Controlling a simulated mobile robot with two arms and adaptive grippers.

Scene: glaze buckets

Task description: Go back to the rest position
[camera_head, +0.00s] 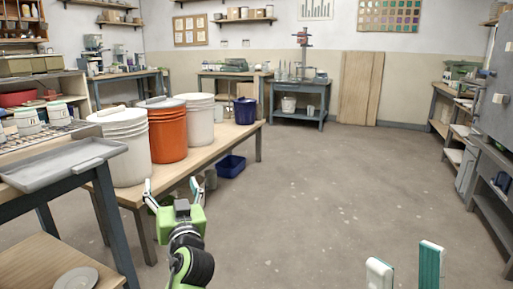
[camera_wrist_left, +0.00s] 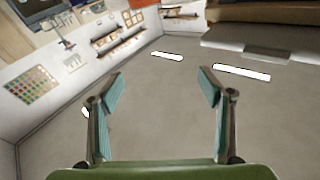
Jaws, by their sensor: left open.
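My left gripper (camera_head: 171,188) is open and empty in front of the wooden bench's near edge, in the head view. In the left wrist view its two fingers (camera_wrist_left: 162,88) stand wide apart with nothing between them. My right gripper (camera_head: 406,262) shows only its two fingertips at the bottom right of the head view. They are apart with only floor visible between them. A white lidded bucket (camera_head: 122,155), an orange bucket (camera_head: 167,135) and another white bucket (camera_head: 200,125) stand in a row on the bench (camera_head: 228,137), beyond my left gripper.
A smaller blue bucket (camera_head: 245,111) stands at the bench's far end, and a blue bin (camera_head: 231,167) is on the floor below. A table with a grey tray (camera_head: 62,168) is at the left. Shelving (camera_head: 490,150) lines the right wall. The middle floor is clear.

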